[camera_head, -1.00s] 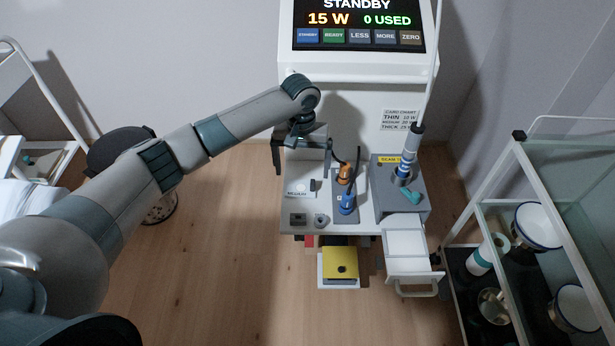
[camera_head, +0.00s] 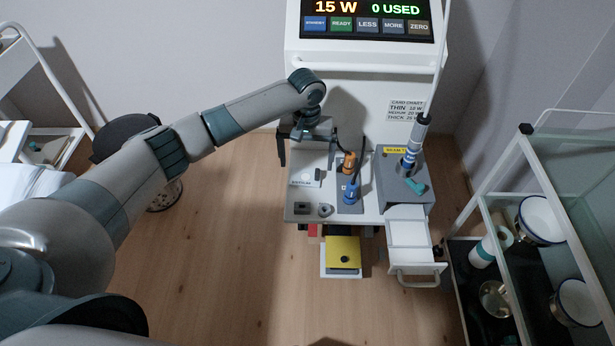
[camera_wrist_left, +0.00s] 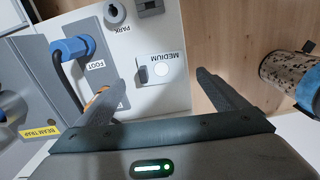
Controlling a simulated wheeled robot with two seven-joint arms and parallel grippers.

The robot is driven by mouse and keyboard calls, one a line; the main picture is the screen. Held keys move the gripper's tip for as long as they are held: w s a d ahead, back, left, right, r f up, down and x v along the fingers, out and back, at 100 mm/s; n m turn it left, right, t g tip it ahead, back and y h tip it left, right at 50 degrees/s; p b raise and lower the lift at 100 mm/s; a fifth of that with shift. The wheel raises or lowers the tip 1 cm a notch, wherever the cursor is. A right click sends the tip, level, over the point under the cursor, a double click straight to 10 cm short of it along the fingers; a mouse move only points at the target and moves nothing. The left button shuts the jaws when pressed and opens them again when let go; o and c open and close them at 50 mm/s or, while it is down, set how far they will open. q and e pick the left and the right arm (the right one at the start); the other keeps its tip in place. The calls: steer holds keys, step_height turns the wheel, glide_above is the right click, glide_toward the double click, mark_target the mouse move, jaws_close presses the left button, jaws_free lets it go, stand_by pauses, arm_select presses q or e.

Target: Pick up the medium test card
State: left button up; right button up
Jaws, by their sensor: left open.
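The medium test card (camera_head: 303,179) is a small white card with a grey tab, lying on the left part of the white machine's shelf (camera_head: 297,199). In the left wrist view the card (camera_wrist_left: 176,63) shows its "MEDIUM" label, a pale round spot and the dark grey tab. My left gripper (camera_head: 306,150) is above the back left of the shelf, behind the card in the head view. Its two fingers (camera_wrist_left: 169,73) are spread and empty in the wrist view, with the card just in front of and between the tips. My right gripper is not in view.
Right of the card stand a grey holder with orange and blue plugs (camera_head: 349,192) and a grey beam trap box (camera_head: 417,190) with an upright handpiece. Two small grey parts (camera_head: 313,209) lie at the shelf's front. An open drawer (camera_head: 407,233) and yellow pedal (camera_head: 343,252) are below.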

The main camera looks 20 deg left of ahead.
mark_target(305, 177)
arm_select(q)
steer(key=shift+a+f, duration=0.1)
steer(key=shift+f, duration=2.5)
steer(key=c, duration=1.1)
